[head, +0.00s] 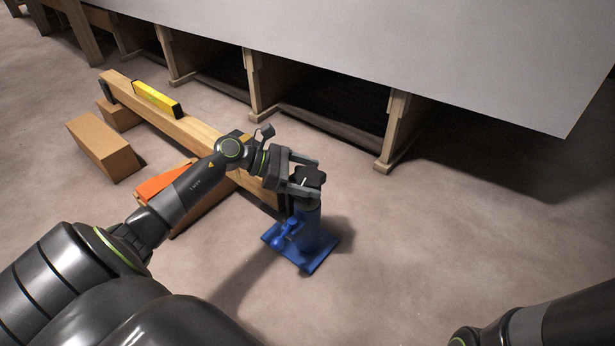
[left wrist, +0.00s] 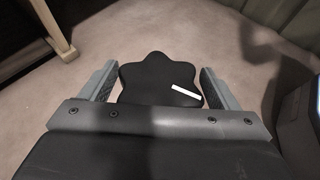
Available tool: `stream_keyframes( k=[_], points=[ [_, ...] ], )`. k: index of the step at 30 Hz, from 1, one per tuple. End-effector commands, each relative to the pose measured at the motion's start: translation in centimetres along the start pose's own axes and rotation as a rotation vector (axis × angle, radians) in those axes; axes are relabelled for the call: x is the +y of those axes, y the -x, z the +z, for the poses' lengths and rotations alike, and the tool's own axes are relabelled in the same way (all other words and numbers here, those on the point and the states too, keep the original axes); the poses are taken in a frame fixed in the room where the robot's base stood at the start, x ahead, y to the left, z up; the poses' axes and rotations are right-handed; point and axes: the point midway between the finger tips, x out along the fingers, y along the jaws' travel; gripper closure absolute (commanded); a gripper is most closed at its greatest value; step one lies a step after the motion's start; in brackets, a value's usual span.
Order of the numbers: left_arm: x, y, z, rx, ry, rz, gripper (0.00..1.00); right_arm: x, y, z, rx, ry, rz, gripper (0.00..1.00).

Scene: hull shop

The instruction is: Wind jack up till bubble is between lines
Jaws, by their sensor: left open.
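The blue jack (head: 305,236) stands upright on the floor, with a black star-shaped knob (head: 308,177) on top. My left gripper (head: 304,175) is at the knob, its fingers open on either side. In the left wrist view the knob (left wrist: 160,82), with a white mark on it, lies between the open fingers of my left gripper (left wrist: 152,84), with a gap at the left finger. The yellow level (head: 157,98) lies on the long wooden beam (head: 196,134); its bubble is too small to make out. My right gripper is out of view.
Wooden blocks (head: 104,147) lie left of the beam, and an orange piece (head: 163,181) lies partly behind my left arm. A large grey hull panel (head: 430,50) on wooden supports (head: 399,132) stands at the back. The floor right of the jack is clear.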

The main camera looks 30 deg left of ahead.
Motion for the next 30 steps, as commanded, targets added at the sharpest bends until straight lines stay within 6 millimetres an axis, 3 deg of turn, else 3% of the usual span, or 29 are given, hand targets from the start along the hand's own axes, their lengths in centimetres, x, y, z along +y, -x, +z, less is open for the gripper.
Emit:
stream_keyframes(
  k=[4, 11, 30],
  points=[
    [0.0, 0.0, 0.0, 0.000, 0.000, 0.000, 0.20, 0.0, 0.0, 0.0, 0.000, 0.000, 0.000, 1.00],
    [0.0, 0.0, 0.0, 0.000, 0.000, 0.000, 0.47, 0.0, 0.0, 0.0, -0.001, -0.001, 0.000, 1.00],
    [0.0, 0.1, 0.2, 0.000, 0.046, 0.103, 0.47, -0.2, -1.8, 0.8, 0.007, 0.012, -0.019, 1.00]
  ],
)
